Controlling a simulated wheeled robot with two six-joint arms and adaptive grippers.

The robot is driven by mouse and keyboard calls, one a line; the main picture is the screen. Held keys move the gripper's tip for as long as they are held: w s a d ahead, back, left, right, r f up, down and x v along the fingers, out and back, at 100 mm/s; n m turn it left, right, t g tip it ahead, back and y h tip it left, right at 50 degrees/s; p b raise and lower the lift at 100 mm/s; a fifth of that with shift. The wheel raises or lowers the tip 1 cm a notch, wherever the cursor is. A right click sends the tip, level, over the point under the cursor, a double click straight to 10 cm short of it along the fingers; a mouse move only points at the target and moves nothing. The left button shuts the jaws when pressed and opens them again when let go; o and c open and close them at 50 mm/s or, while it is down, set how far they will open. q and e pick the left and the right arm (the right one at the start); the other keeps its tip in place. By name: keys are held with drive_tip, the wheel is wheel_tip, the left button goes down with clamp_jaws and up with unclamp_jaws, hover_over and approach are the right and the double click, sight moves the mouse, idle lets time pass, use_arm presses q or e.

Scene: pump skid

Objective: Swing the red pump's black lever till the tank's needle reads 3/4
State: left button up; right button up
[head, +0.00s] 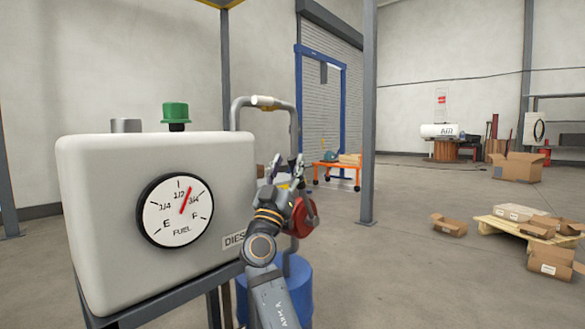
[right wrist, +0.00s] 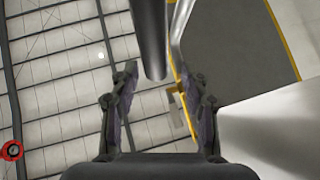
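The white tank (head: 100,180) stands at the left, and its round fuel gauge (head: 160,222) faces me. The red needle (head: 186,200) points between 1/2 and 3/4. The red pump (head: 307,222) sits on a blue drum (head: 299,290), partly hidden behind my right arm. My right gripper (head: 284,172) is raised in front of the pump with its fingers apart. In the right wrist view my gripper (right wrist: 160,82) is open, and a dark grey bar (right wrist: 150,40) reaches down between its fingertips. I cannot tell whether this is the black lever or whether they touch. My left gripper is out of view.
A grey pipe (head: 238,108) arches from the tank side over the drum. A green cap (head: 176,113) tops the tank. A grey post (head: 369,120), an orange cart (head: 338,170) and a pallet with boxes (head: 510,228) stand farther back.

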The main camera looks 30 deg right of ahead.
drive_tip(key=shift+f, duration=0.25)
drive_tip(key=shift+s+a+f, duration=0.1)
drive_tip(key=shift+a+f, duration=0.1)
drive_tip(key=shift+f, duration=0.05)
drive_tip(key=s+v, duration=0.1)
drive_tip(key=v, duration=0.6)
drive_tip(key=shift+d+r, duration=0.15)
drive_tip(key=shift+r, duration=0.1)
drive_tip(key=shift+w+r, duration=0.1)
drive_tip(key=shift+r, duration=0.05)
idle(0.6)
